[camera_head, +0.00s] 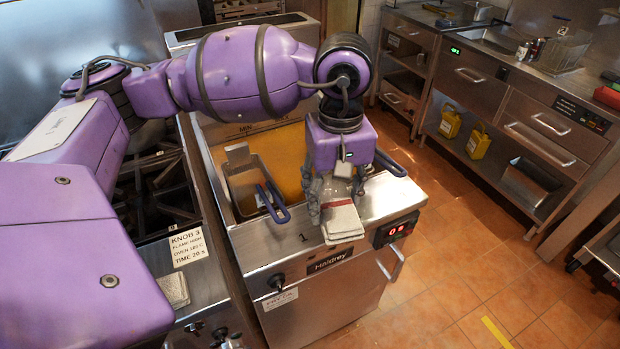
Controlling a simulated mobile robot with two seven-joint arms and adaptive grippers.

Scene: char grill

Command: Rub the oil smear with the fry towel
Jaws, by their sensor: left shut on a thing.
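My left gripper (338,197) comes down over the front ledge of the fryer (285,240). It is shut on a folded, pale grey-white towel (342,222), which hangs at the ledge's front edge. I cannot tell whether the towel touches the steel. A second folded pale cloth (174,289) lies at the front of the stove on the left. I cannot make out the oil smear; the gripper and towel cover part of the ledge. My right gripper is not in view.
A fry basket (250,178) with blue handles sits in the fryer's oil vat. A burner stove (155,190) stands to the left. Steel counters (480,90) with drawers and yellow bottles (478,141) stand at the right. The tiled floor (450,250) between is clear.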

